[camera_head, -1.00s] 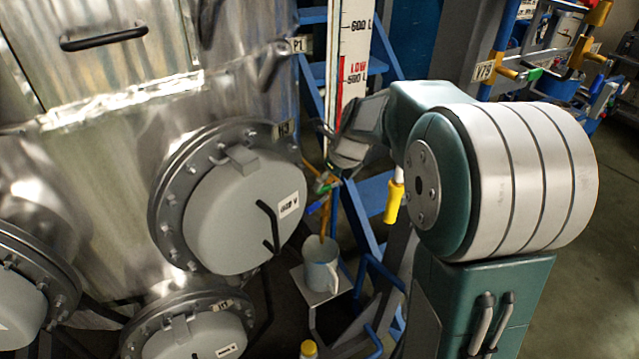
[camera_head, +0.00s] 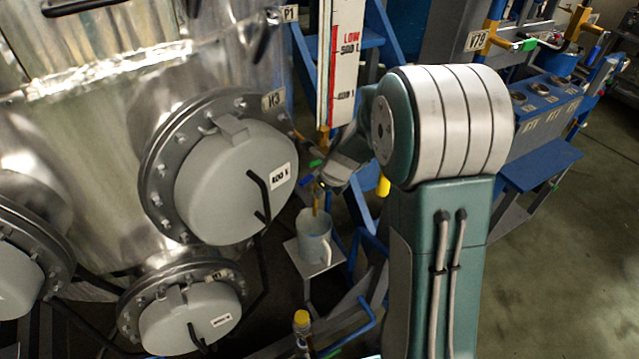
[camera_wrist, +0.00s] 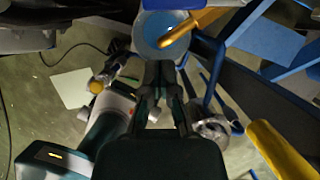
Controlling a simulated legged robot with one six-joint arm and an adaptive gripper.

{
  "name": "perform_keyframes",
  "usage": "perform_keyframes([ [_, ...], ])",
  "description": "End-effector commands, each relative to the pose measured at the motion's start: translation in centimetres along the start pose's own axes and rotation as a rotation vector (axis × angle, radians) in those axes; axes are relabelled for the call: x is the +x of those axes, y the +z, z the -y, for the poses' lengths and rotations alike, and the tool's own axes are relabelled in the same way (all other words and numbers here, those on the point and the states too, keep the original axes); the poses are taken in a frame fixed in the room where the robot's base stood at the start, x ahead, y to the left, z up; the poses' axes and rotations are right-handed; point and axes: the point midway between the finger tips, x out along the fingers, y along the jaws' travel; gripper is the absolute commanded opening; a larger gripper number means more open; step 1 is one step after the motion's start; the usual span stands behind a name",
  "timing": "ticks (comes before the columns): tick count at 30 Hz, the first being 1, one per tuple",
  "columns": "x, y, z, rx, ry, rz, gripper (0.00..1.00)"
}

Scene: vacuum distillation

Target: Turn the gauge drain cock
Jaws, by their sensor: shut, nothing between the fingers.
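The level gauge (camera_head: 345,70) is a tall white scale with a red band. Below it is the small drain cock (camera_head: 308,181) with blue and green parts; its exact lever position is too small to tell. A brass spout (camera_head: 315,203) points down into a pale mug (camera_head: 313,238). The spout (camera_wrist: 190,27) and mug (camera_wrist: 150,38) also show at the top of the wrist view. My gripper (camera_head: 330,178) is shut and empty, just right of the cock; contact cannot be told. The wrist view shows its fingers (camera_wrist: 160,72) together below the mug. The cock is not clearly visible there.
The steel vessel with round flanged covers (camera_head: 235,190) fills the left. The mug stands on a small plate (camera_head: 322,265). Blue frame bars (camera_head: 375,310) and a yellow handle (camera_head: 383,186) are close to my arm. Open floor (camera_head: 590,230) lies at right.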

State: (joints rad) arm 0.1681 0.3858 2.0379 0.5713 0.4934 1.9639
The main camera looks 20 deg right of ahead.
Motion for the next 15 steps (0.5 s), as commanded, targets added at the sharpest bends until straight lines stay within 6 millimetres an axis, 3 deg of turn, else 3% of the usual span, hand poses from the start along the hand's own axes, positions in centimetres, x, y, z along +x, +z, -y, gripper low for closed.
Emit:
perform_keyframes([
  [6,0.9,3.0,0.1,0.001,0.000,0.002,0.00],
  [15,1.7,4.0,0.1,0.001,-0.001,-0.004,0.00],
])
